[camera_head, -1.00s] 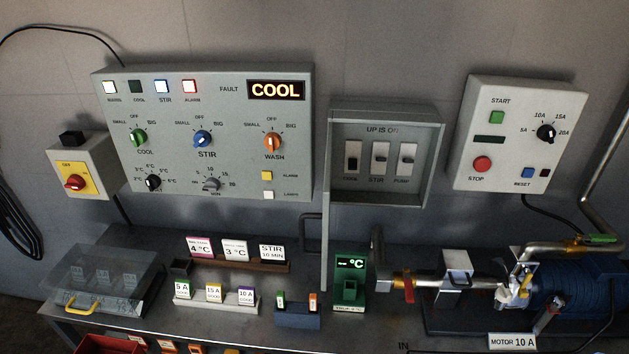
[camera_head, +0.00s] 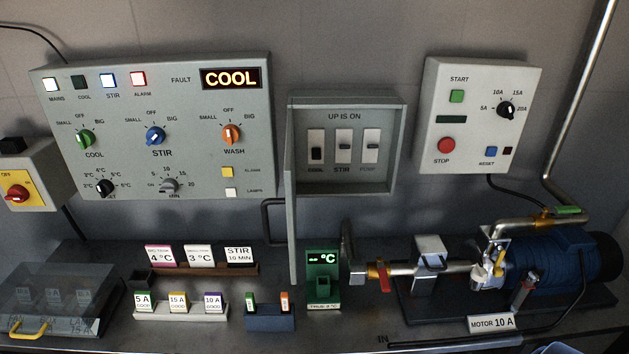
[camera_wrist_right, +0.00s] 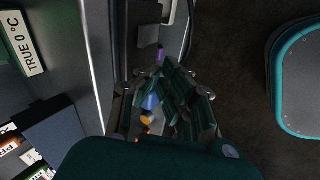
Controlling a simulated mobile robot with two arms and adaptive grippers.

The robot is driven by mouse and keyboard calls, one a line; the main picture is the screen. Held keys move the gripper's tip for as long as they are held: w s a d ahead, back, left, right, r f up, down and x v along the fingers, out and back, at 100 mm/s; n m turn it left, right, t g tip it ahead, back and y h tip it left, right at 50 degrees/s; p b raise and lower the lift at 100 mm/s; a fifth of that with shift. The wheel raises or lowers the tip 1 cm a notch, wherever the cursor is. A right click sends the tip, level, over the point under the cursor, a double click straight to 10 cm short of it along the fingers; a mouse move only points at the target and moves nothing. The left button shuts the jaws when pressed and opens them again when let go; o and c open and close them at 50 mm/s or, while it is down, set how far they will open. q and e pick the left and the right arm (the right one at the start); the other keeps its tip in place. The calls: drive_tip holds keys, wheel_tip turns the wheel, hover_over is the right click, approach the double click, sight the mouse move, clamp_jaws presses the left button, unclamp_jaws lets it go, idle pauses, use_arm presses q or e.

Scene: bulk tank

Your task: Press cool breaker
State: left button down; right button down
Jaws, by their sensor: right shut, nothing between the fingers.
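The cool breaker (camera_head: 316,146) is the leftmost of three switches in the open grey breaker box (camera_head: 399,150) on the wall, under "UP IS ON". Its dark lever sits low. The stir breaker (camera_head: 343,146) and pump breaker (camera_head: 371,145) have levers higher up. The fault display (camera_head: 231,78) reads COOL. My right gripper (camera_wrist_right: 165,100) shows in the right wrist view, shut and empty, with the breaker out of that view. Neither gripper shows in the head view.
The box's door (camera_head: 292,190) hangs open at its left side. Below stand a green thermometer unit (camera_head: 322,270), a pipe with a red-handled valve (camera_head: 384,278) and a blue motor (camera_head: 560,262). A control panel (camera_head: 255,130) is left, a motor starter (camera_head: 477,120) right.

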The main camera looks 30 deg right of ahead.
sight(314, 162)
drive_tip(key=w+d+r+n+t+h, duration=0.2)
drive_tip(key=w+r+n, duration=0.3)
drive_tip(key=r, duration=0.6)
drive_tip(key=w+d+r+n+t+h+b, duration=0.1)
drive_tip(key=w+d+r+n+t+h, duration=0.1)
drive_tip(key=w+r+n+t, duration=0.3)
drive_tip(key=w+d+r+n+t+h+b, duration=0.1)
drive_tip(key=w+d+r+n+t+h, duration=0.2)
drive_tip(key=r+n, duration=0.6)
wheel_tip(314, 162, up, 9)
drive_tip(key=shift+w+n+t+h, duration=0.35)
drive_tip(key=shift+w+t, duration=0.35)
drive_tip(key=shift+w, duration=0.4)
drive_tip(key=p+x, duration=0.2)
drive_tip(key=x, duration=1.8)
drive_tip(key=shift+w+a+f+p, duration=0.1)
drive_tip(key=shift+a+p, duration=0.05)
drive_tip(key=shift+p, duration=0.15)
